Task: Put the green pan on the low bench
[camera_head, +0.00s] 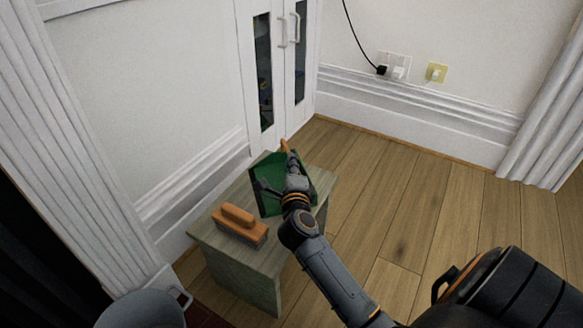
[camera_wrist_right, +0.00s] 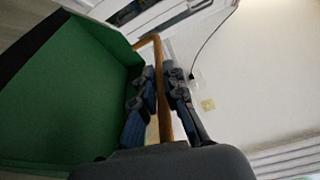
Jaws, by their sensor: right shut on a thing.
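The green pan (camera_head: 265,172) is a dustpan with a wooden handle. It is over the far end of the low bench (camera_head: 245,264), tilted; I cannot tell whether it touches the top. My right gripper (camera_head: 291,163) is shut on the pan's handle and hides part of the pan. In the right wrist view the green pan (camera_wrist_right: 70,95) fills the left side, and its wooden handle runs between the fingers of my right gripper (camera_wrist_right: 163,88). My left gripper is not in view.
A wooden-backed brush (camera_head: 240,224) lies on the near part of the bench. A grey bucket (camera_head: 143,311) stands at the bottom left. A white cabinet (camera_head: 283,70) with glass doors is behind the bench. Wooden floor (camera_head: 420,200) to the right is clear.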

